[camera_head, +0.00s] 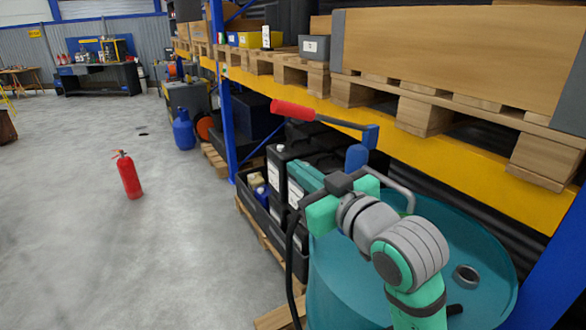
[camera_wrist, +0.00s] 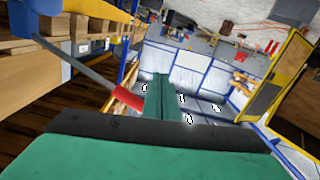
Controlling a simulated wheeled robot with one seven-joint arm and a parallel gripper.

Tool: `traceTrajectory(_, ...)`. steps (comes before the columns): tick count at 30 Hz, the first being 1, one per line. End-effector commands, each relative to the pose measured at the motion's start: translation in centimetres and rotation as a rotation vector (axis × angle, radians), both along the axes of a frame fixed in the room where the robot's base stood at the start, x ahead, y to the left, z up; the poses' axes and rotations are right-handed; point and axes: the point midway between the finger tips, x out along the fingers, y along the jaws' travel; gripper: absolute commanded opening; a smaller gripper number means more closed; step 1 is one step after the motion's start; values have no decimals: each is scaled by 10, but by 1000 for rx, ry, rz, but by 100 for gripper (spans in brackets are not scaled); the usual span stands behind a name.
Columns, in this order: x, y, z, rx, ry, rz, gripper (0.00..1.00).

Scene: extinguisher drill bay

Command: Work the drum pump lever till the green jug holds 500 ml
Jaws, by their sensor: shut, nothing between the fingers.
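The drum pump stands on a large teal drum (camera_head: 345,285). Its lever has a red grip (camera_head: 293,109) at the left end and a dark rod running right to a blue pump head (camera_head: 370,137). A grey curved spout (camera_head: 397,188) shows behind my arm. My gripper (camera_head: 300,172) is shut and empty, below the red grip in the head view. In the wrist view, my teal fingers (camera_wrist: 160,95) are together, and the red grip (camera_wrist: 127,97) appears just left of them; contact cannot be told. I cannot make out the green jug in either view.
A yellow shelf beam (camera_head: 450,160) with pallets and long wooden crates runs behind the pump. Black canisters (camera_head: 283,170) stand left of the drum. A red fire extinguisher (camera_head: 128,175) stands on the open grey floor, which is clear at left. A blue post (camera_head: 224,110) rises behind the canisters.

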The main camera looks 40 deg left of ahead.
Motion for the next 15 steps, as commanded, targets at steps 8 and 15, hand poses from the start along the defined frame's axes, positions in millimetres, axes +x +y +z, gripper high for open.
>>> traceTrajectory(8,-8,-44,3,4,-2,-7,0)
traceTrajectory(15,-12,-53,4,3,-3,-5,0)
